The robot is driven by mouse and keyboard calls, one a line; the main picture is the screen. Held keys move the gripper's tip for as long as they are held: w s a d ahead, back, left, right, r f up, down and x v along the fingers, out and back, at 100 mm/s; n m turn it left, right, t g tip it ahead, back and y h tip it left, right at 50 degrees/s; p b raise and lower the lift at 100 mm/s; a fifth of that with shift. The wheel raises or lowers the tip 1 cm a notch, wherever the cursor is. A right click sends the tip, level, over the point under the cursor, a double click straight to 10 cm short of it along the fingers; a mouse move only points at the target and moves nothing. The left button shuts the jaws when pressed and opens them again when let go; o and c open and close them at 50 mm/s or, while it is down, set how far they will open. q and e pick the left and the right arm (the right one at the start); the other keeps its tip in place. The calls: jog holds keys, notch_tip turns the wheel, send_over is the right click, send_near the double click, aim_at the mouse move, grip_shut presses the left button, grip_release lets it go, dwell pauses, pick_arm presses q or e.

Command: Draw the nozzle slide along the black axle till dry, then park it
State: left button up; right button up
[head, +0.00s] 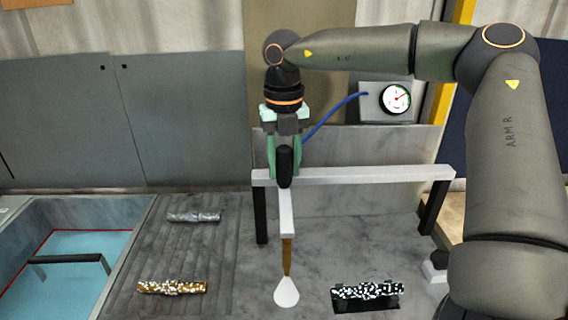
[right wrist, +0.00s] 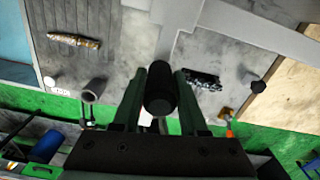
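The nozzle slide (head: 287,213) is a pale arm hung on a white rail (head: 385,175), with a brown nozzle and a white flared tip (head: 287,292) pointing down at the front. My right gripper (head: 284,160) has its green fingers on both sides of the slide's black knob; the right wrist view shows the knob (right wrist: 160,88) between the fingertips. The black axle (head: 368,291) is speckled with white drops and lies on a dark holder. The nozzle tip is left of the axle, not over it. The axle also shows in the right wrist view (right wrist: 201,79). My left gripper is not in view.
A ribbed grey mat (head: 150,245) holds a brown speckled axle (head: 172,287) and a grey axle (head: 194,216). A blue-floored basin (head: 75,265) with a black bar is at left. A pressure gauge (head: 396,98) with a blue hose stands behind. Black legs (head: 435,205) support the rail.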

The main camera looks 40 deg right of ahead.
grip_shut()
dwell(1.0)
